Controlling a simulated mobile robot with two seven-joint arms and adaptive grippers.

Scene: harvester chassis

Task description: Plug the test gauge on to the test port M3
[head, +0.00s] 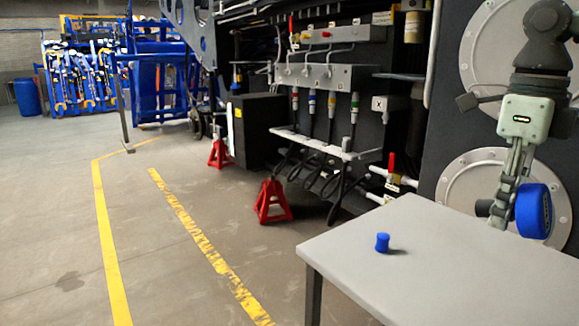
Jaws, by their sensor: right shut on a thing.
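My right gripper (507,205) hangs at the right above the grey table, fingers down. It is shut on the test gauge (535,211), a round blue body seen nearly edge-on, with a dark part at its left. The gauge's dial is mostly turned away and its plug end is partly hidden. The test port M3 cannot be made out; labels on the chassis are too small to read. A grey valve block (330,76) with pipes and hoses is on the dark chassis. My left gripper is not in view.
A small blue cap-like piece (382,243) stands on the grey table (440,283). Red jack stands (271,201) are under the chassis. Red-handled valves (391,165) and hoses stick out behind the table. The floor at left is clear, with yellow lines.

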